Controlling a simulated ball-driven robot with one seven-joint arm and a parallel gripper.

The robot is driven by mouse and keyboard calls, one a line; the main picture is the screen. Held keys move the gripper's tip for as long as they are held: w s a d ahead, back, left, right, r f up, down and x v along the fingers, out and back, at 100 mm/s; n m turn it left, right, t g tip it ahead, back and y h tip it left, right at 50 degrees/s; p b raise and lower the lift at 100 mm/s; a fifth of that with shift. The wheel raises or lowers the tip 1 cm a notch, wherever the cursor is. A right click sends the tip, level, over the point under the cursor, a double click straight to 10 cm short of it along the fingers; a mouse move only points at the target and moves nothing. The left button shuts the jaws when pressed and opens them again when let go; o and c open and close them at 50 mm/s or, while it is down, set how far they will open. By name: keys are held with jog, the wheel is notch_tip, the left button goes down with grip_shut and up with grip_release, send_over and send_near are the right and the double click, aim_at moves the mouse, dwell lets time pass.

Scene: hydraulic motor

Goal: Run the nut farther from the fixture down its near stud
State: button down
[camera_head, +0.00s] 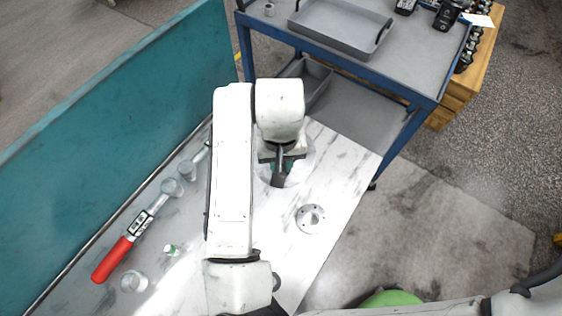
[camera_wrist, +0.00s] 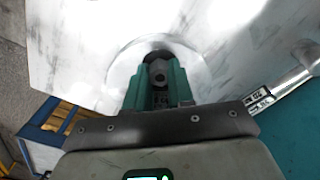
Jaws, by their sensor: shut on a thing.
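My gripper (camera_wrist: 158,82) points down over a pale round disc (camera_wrist: 195,62) on the bench. Its two green fingers are closed on a small grey part, seemingly the nut (camera_wrist: 158,72), with a dark round area just beyond it. In the head view my gripper (camera_head: 281,176) is over the same disc (camera_head: 303,170), and my arm and hand hide the nut there. I cannot make out the studs, or whether the nut is threaded on one.
A flat metal flange with holes (camera_head: 311,218) lies on the bench (camera_head: 345,165) in front of the disc. Small cylinders (camera_head: 134,282) and a green-and-white piece (camera_head: 170,250) are at the left. A teal wall (camera_head: 110,130) bounds that side; a blue cart (camera_head: 350,65) stands behind.

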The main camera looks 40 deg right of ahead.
jog(key=shift+f+m, duration=0.15)
jog(key=shift+m, duration=0.95)
jog(key=shift+f+m+b, duration=0.2)
jog(key=shift+m+b, duration=0.5)
jog(key=shift+m, duration=0.2)
jog(key=m+b, duration=0.1)
jog(key=m, duration=0.2)
jog(key=shift+r+m, duration=0.15)
jog(key=shift+m, duration=0.15)
jog(key=c, duration=1.2)
grip_release()
jog(key=shift+r, duration=0.25)
